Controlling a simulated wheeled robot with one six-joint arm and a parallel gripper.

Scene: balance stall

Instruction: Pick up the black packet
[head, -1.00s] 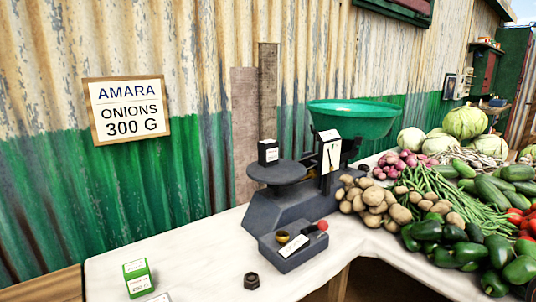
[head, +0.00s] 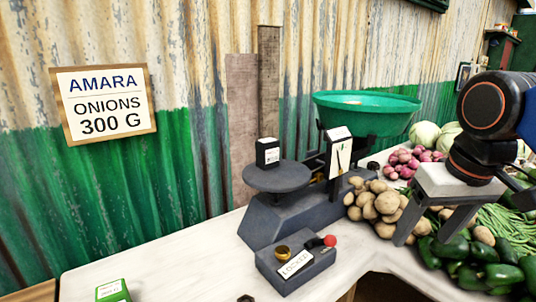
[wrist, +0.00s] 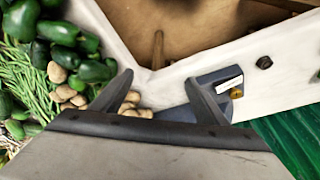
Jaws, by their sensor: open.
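The black packet (head: 267,153) is a small upright box with a white label on its front. It stands on the round dark plate (head: 277,178) of the balance scale in the head view. My gripper (head: 433,225) is at the right of the head view, above the potatoes and beans, well to the right of the packet. Its two fingers are spread with nothing between them. In the wrist view my gripper (wrist: 158,92) is also open and empty, over the table edge and potatoes. I cannot make out the black packet in the wrist view.
A green bowl (head: 367,113) sits on the scale's other side. A grey box (head: 295,263) with a brass weight, a red knob and a label stands before the scale. A green packet (head: 113,291) is at lower left.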

